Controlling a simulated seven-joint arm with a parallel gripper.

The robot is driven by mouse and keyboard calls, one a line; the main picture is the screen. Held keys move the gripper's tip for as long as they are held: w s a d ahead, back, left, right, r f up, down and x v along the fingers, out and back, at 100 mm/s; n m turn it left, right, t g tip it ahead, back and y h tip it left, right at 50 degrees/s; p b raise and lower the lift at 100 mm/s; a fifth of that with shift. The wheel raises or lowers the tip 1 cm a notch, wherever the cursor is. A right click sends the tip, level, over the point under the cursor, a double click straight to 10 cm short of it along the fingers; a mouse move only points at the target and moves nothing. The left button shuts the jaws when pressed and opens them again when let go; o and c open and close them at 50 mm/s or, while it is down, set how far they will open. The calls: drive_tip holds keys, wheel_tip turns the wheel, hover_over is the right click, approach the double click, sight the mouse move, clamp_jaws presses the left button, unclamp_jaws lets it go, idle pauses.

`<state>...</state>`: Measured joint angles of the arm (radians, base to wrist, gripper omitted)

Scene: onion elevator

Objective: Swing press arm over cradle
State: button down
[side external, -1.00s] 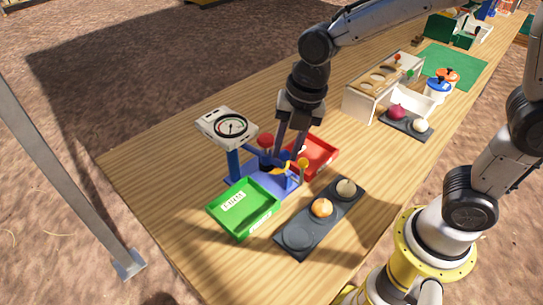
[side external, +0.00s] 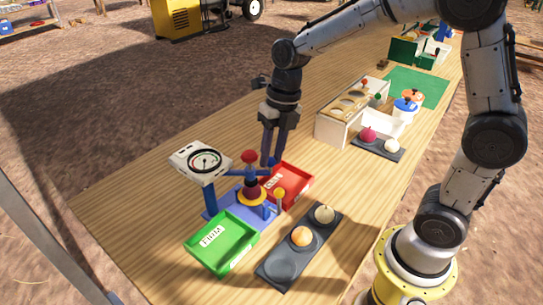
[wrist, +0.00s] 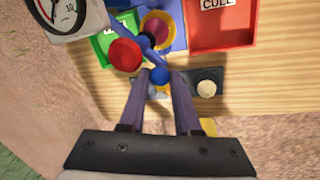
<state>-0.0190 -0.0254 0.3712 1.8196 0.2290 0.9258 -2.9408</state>
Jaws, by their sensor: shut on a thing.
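My gripper (side external: 268,163) is shut on the blue ball (wrist: 160,75) at the free end of the blue press arm (wrist: 147,55). The press arm reaches out from the post of the dial gauge (side external: 203,161) and carries a red knob (side external: 249,157). The yellow-ringed cradle (side external: 251,198), with something purple in it, sits on the blue base below. In the side view the red knob lines up above the cradle. In the wrist view the knob (wrist: 125,54) lies left of the ring (wrist: 157,28), so exact alignment is unclear.
A green tray (side external: 222,262) and a red CULL tray (side external: 308,189) flank the base. A yellow-knobbed post (side external: 279,193) stands close by. A dark tray (side external: 284,272) holds an orange and a pale onion. Bare table lies behind the gauge.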

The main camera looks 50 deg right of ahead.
drive_tip(key=shift+r, duration=0.1)
drive_tip(key=c, duration=0.9)
unclamp_jaws()
drive_tip(key=d+r, duration=0.1)
drive_tip(key=r, duration=0.8)
drive_tip(key=d+r, duration=0.1)
drive_tip(key=r, duration=0.3)
drive_tip(key=shift+s+d+r, duration=0.25)
drive_tip(key=shift+s+d, duration=0.05)
drive_tip(key=shift+s, duration=0.1)
